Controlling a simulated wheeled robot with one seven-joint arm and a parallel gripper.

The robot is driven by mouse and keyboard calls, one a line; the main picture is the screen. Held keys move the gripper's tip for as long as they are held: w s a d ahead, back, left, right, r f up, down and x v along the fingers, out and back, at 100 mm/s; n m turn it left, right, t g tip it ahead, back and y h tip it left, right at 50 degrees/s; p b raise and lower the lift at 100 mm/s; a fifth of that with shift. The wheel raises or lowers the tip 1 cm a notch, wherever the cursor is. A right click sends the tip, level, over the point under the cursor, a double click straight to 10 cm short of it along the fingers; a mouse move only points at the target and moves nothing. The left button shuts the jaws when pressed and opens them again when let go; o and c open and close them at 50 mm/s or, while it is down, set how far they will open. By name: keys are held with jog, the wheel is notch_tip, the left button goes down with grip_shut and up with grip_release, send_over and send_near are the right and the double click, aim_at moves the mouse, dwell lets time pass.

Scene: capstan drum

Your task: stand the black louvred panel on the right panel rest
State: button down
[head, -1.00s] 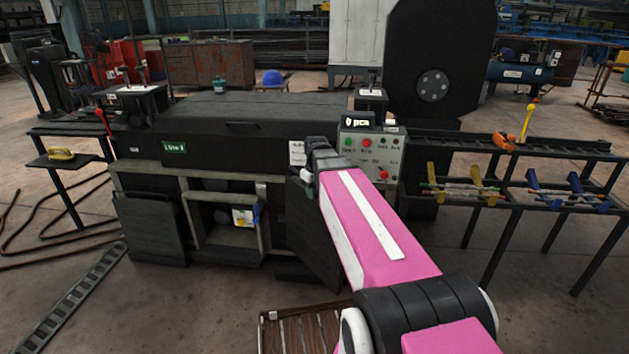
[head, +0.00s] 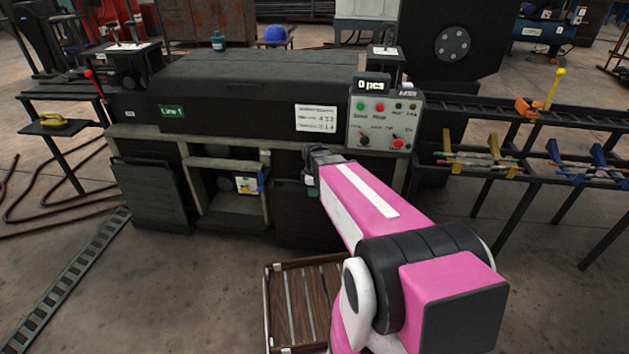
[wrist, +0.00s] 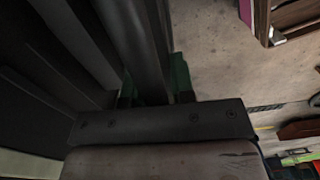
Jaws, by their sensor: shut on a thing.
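The black louvred panel (head: 290,215) shows dark at the right lower front of the machine, partly behind my arm; its louvres cannot be made out. My gripper (head: 309,180) is at the panel's upper right, shut on it. In the wrist view the gripper's greenish fingertips (wrist: 152,88) sit on either side of a dark upright bar of the panel (wrist: 145,40). Which thing is the right panel rest is unclear. A slatted wooden frame with pale metal edges (head: 302,300) lies on the floor beside my arm; its corner shows in the wrist view (wrist: 288,20).
Another dark panel (head: 152,198) is at the machine's left lower front. An open bay (head: 235,183) lies between. A control box (head: 384,122) juts out above right. A table with coloured holders (head: 490,165) stands right; a cable ladder (head: 70,275) lies left.

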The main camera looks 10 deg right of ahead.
jog(key=shift+w+f, duration=0.2)
jog(key=shift+f, duration=0.3)
jog(key=w+d+f, duration=0.3)
jog(key=w, duration=0.5)
jog(key=shift+w+f, duration=0.35)
jog(key=shift+w, duration=0.05)
dwell(0.5)
jog(key=shift+f, duration=0.45)
dwell(0.8)
jog(key=c, duration=0.9)
grip_release()
jog(key=shift+f, duration=0.1)
notch_tip(320, 180, up, 11)
